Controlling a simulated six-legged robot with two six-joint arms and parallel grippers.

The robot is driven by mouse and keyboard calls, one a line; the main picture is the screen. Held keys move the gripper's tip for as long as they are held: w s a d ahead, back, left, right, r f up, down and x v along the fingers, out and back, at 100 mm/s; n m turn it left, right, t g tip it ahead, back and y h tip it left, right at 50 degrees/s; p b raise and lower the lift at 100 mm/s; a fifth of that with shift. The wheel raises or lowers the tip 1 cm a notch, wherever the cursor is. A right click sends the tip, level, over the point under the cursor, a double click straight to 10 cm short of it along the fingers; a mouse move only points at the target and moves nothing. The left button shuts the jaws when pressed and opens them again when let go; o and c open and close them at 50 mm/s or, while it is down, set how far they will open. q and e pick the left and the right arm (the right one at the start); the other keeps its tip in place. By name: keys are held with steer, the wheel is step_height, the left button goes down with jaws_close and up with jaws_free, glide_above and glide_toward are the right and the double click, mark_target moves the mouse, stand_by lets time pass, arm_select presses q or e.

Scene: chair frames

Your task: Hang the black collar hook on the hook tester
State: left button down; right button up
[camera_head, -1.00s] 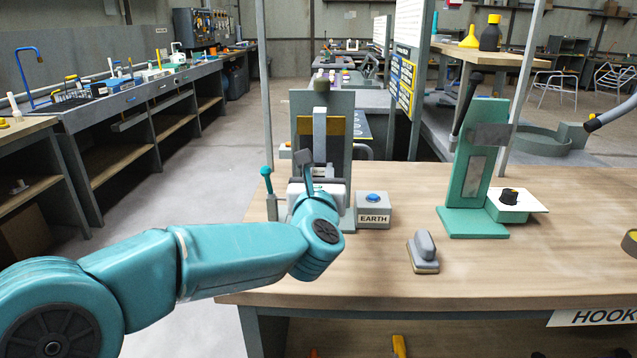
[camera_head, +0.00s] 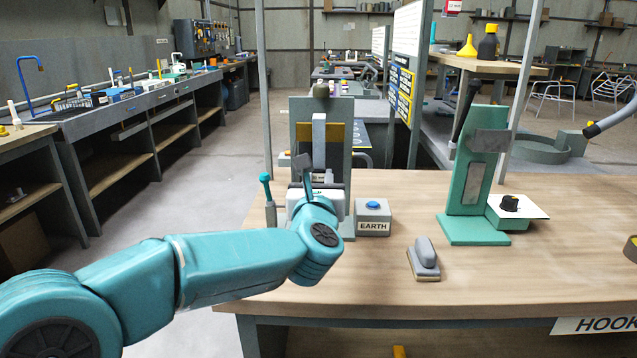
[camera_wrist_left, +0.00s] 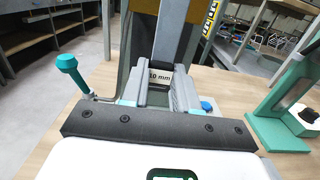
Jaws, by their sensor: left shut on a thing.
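A tall grey stand (camera_head: 336,130) with a yellow panel stands at the table's back left, behind a grey EARTH box (camera_head: 373,218) with a blue button. It appears to be the hook tester, though I cannot be sure. My left gripper (camera_head: 304,168) is close in front of it, partly hidden behind my wrist. In the left wrist view its two grey fingers (camera_wrist_left: 160,88) reach toward the stand, and a "10 mm" label (camera_wrist_left: 160,77) shows between them. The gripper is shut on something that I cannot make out. I cannot pick out the black collar hook. My right gripper is not in view.
A teal-topped lever (camera_head: 267,190) stands just left of the gripper. A teal stand (camera_head: 471,170) and a grey block (camera_head: 424,257) are to the right on the wooden table (camera_head: 540,270). A workbench (camera_head: 130,98) runs along the left.

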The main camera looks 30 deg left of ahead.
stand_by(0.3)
arm_select(q)
steer(key=shift+b, duration=0.45)
steer(key=shift+w+a, duration=0.1)
steer(key=shift+w, duration=0.15)
steer(key=shift+x, duration=0.95)
steer(key=shift+w+a, duration=0.1)
steer(key=shift+w, duration=0.05)
stand_by(0.3)
steer(key=shift+w+a, duration=0.3)
steer(key=shift+w, duration=0.2)
steer(key=shift+w+a+b, duration=0.1)
steer(key=shift+w+b, duration=0.05)
steer(key=shift+b, duration=0.15)
steer(key=shift+w+a, duration=0.3)
steer(key=shift+w, duration=0.1)
